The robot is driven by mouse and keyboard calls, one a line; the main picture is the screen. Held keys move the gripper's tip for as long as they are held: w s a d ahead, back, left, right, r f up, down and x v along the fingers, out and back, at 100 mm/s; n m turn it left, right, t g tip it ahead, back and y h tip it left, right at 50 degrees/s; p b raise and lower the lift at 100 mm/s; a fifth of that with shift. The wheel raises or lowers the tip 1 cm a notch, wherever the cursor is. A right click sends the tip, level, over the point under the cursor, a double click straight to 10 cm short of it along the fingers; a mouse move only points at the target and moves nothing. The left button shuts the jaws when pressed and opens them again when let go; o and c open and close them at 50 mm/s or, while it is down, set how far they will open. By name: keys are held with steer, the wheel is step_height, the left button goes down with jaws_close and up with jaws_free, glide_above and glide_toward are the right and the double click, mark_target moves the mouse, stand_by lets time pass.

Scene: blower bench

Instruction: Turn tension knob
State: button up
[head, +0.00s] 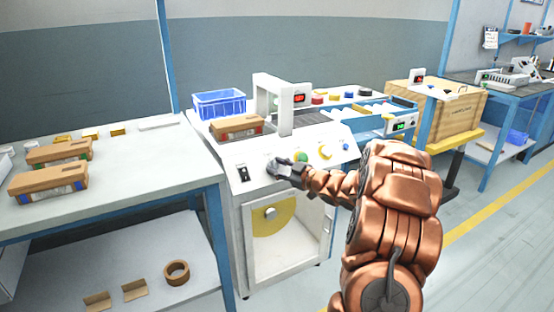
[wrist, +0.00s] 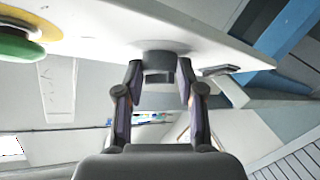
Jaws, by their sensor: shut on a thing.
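My gripper (head: 282,169) reaches the sloped white control panel of the machine in the head view. In the head view the knob is mostly hidden by the fingers.
A black switch (head: 243,173) sits left of my gripper. A brown box (head: 237,127) and a blue crate (head: 219,103) stand on the machine, beside a white arch (head: 268,95). A white bench (head: 130,190) stands left.

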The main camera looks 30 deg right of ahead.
steer(key=shift+d+r+n+g+y+p, duration=0.2)
steer(key=shift+n+g+y+p, duration=0.2)
steer(key=shift+n+y+p, duration=0.45)
steer(key=shift+a+f+n+p, duration=0.1)
steer(key=shift+f+n+p, duration=0.05)
steer(key=shift+n+p, duration=0.35)
steer(key=shift+n+g, duration=0.25)
steer(key=shift+g, duration=0.05)
steer(key=o, duration=1.1)
steer(key=shift+o, duration=0.2)
steer(key=v, duration=1.2)
steer(key=shift+w+f, duration=0.1)
